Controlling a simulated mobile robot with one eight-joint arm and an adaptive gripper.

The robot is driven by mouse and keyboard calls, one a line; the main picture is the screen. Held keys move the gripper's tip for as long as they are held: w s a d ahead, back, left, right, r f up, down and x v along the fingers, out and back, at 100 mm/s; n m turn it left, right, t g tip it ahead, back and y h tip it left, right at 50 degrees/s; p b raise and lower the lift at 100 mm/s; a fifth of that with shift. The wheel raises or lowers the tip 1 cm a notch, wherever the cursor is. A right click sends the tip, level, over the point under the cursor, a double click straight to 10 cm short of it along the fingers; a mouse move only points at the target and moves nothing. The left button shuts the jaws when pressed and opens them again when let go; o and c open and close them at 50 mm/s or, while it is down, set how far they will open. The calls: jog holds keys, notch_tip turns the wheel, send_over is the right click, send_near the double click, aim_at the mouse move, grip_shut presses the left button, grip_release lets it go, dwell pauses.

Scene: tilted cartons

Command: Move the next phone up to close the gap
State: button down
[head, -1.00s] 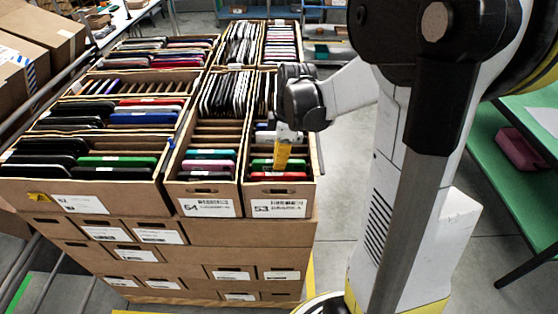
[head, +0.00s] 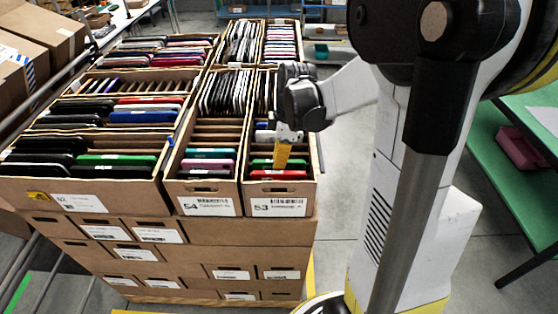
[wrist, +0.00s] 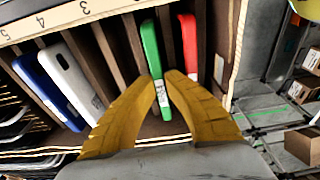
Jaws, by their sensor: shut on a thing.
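My gripper (head: 280,166) is down at the front part of carton 53 (head: 311,186). In the wrist view its two yellow fingers (wrist: 163,86) are shut on the near end of a green phone (wrist: 151,50), which stands on edge between the dividers. A red phone (wrist: 188,45) stands just to the right of it, at the carton's end. To the left are empty slots, then a white phone (wrist: 68,78) and a blue phone (wrist: 38,82). In the head view the red phone (head: 278,174) is frontmost, and my finger partly covers the green phone (head: 262,162) behind it.
Carton 54 (head: 172,186) stands close on the left, with several phones in it. A wider carton (head: 130,183) of phones is farther left. Dividers and the carton wall (wrist: 237,50) leave little side room around my fingers.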

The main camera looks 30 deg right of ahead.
jog(key=c, duration=1.5)
grip_release()
notch_tip(320, 180, up, 12)
jog(key=s+d, duration=0.1)
jog(key=shift+d, duration=0.25)
notch_tip(320, 180, up, 7)
jog(key=p, duration=0.5)
